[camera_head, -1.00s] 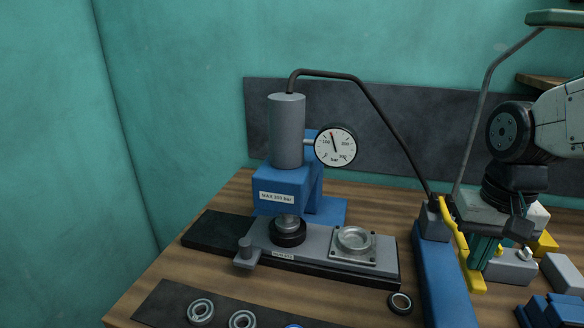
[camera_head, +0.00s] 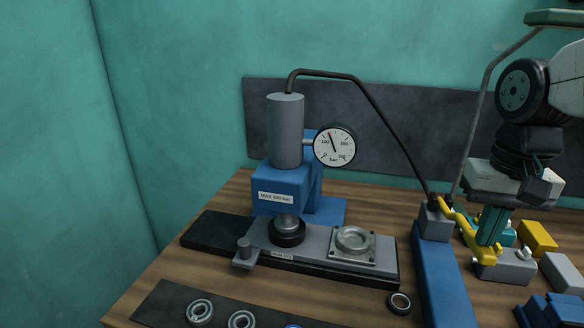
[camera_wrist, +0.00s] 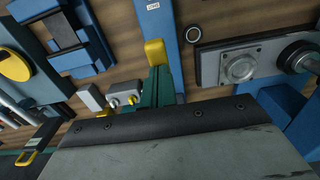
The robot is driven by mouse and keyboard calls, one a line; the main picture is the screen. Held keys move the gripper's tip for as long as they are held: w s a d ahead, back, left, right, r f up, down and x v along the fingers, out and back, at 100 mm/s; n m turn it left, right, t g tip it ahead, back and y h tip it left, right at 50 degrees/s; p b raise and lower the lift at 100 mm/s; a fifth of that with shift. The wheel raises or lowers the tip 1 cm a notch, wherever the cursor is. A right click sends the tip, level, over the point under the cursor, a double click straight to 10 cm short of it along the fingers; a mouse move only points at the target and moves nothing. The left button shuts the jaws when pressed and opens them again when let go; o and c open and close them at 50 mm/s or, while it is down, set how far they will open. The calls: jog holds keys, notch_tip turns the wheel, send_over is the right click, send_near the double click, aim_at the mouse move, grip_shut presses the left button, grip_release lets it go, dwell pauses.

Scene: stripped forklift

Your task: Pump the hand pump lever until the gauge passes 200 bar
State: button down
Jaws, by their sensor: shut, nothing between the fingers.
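The blue hand pump (camera_head: 440,270) lies on the bench at right centre. Its yellow lever (camera_head: 459,221) runs from the grey pump head toward my gripper (camera_head: 487,240). My gripper is shut with teal fingers at the lever's outer part; I cannot tell whether they touch it. In the wrist view the teal fingers (camera_wrist: 157,85) stand behind a yellow end piece (camera_wrist: 155,50), beside the blue pump body (camera_wrist: 160,28). The round gauge (camera_head: 335,146) is on the press. Its needle points up and slightly left, between the left-hand number and 200, short of the 200 mark.
The blue press (camera_head: 285,185) with a grey cylinder stands left of the pump. A black hose (camera_head: 385,115) joins them. A loose ring (camera_head: 400,302) lies left of the pump. Yellow and grey blocks (camera_head: 538,236) crowd the right side. Bearing rings (camera_head: 200,312) lie at the front left.

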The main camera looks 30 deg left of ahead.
jog(key=shift+f, duration=0.1)
dwell(0.3)
notch_tip(320, 180, down, 7)
notch_tip(320, 180, up, 14)
jog(key=shift+r, duration=0.2)
dwell(1.0)
dwell(0.4)
jog(key=shift+f, duration=0.25)
jog(key=s+d+f+m, duration=0.1)
jog(key=s+d+f, duration=0.2)
jog(key=s+d, duration=0.3)
jog(key=s+d+f+m+t, duration=0.1)
jog(key=s+d+f, duration=0.2)
jog(key=s+d, duration=0.4)
jog(key=s+d+f+m, duration=0.1)
jog(key=s+d+f, duration=0.2)
jog(key=s+d, duration=0.3)
jog(key=shift+s+d, duration=0.3)
jog(key=shift+d, duration=0.6)
